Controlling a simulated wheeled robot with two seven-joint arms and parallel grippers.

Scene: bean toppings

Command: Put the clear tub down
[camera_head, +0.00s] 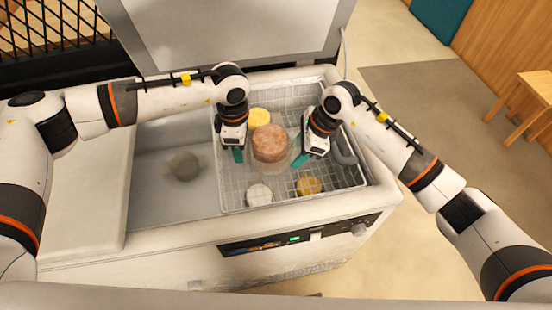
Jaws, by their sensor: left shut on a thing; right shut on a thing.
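The clear tub (270,143) with reddish-brown contents is upright over the middle of the wire basket (232,195) inside the open chest freezer. My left gripper (238,154) is shut on its left side and my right gripper (299,158) is shut on its right side. Both grippers point down into the basket. I cannot tell whether the tub's base touches the basket floor.
In the basket, a yellow tub (259,117) is behind the clear tub, a whitish one (259,194) front left and an orange-yellow one (309,186) front right. A dark round thing (184,166) lies in the freezer's left part. The raised lid (235,35) stands behind.

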